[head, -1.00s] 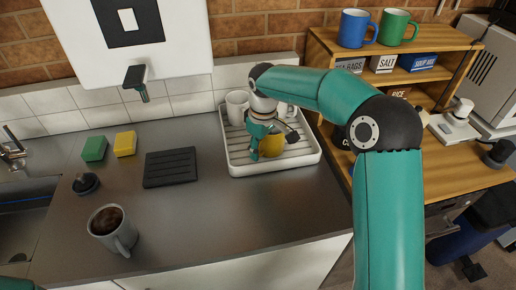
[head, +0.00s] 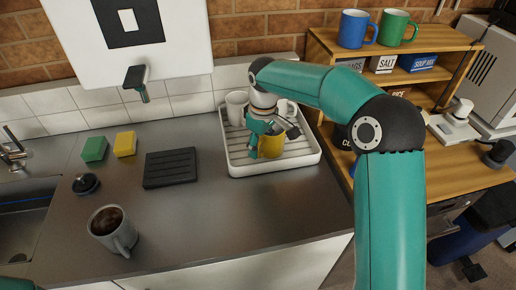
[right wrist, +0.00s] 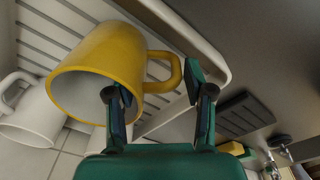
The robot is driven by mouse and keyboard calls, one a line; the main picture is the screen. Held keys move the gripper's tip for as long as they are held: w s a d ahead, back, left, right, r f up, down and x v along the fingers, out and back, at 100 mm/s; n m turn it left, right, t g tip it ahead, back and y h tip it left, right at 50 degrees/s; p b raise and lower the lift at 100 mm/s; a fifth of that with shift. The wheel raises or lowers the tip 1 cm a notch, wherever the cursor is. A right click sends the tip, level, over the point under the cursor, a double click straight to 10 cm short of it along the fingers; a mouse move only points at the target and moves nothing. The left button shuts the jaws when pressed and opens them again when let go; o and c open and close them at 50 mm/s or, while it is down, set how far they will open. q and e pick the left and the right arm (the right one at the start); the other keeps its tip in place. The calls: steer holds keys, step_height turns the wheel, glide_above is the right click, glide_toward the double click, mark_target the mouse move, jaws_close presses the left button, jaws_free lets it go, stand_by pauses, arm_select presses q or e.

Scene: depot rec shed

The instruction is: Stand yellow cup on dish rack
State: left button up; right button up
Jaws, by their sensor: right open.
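The yellow cup (head: 271,152) stands on the white dish rack (head: 276,168), partly hidden by my right gripper (head: 275,135). In the right wrist view the yellow cup (right wrist: 104,66) shows its open mouth, with its handle between the two spread fingers of my right gripper (right wrist: 155,88). One finger overlaps the cup's mouth and the other is beyond the handle. The jaws are open; I cannot tell whether a finger touches the cup. My left gripper is not in view.
A white mug (head: 236,107) stands at the rack's back left, and another (head: 287,107) is partly behind my right arm. A black slatted mat (head: 170,168), a coffee-filled mug (head: 112,232) and sponges (head: 125,144) are on the counter.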

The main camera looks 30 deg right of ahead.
step_height(320, 180, up, 10)
steer(key=shift+s+r+p, duration=0.15)
steer(key=shift+s+p, duration=0.15)
steer(key=shift+s, duration=0.1)
steer(key=shift+s, duration=0.1)
stand_by(0.3)
